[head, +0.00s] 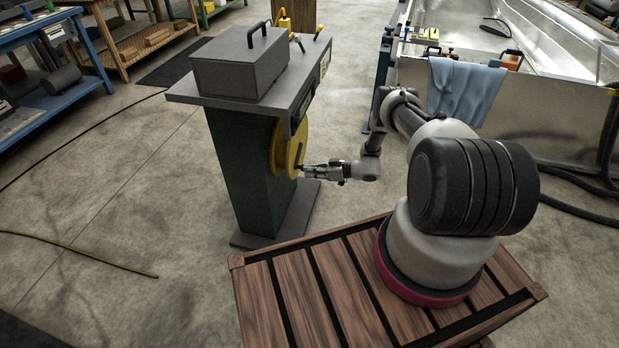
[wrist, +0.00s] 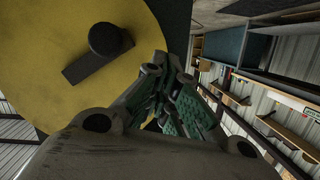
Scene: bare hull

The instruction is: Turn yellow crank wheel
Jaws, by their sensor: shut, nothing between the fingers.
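The yellow crank wheel (head: 288,148) is a flat disc on the side of a dark green pedestal (head: 243,170), facing my arm. In the wrist view the yellow disc (wrist: 60,45) fills the upper left. A dark crank arm with a round black knob (wrist: 105,39) stands on its face. My gripper (head: 305,168) is shut and empty, its fingertips close to the lower right part of the wheel. In the wrist view the gripper fingers (wrist: 170,85) show to the right of and below the knob, apart from it. Whether the fingertips touch the disc cannot be told.
A grey box (head: 240,65) with a handle sits on the pedestal's top plate. A metal hull (head: 480,95) with a blue cloth (head: 465,90) draped on its edge stands to the right. A blue workbench (head: 60,100) is at far left. Cables lie on the open concrete floor.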

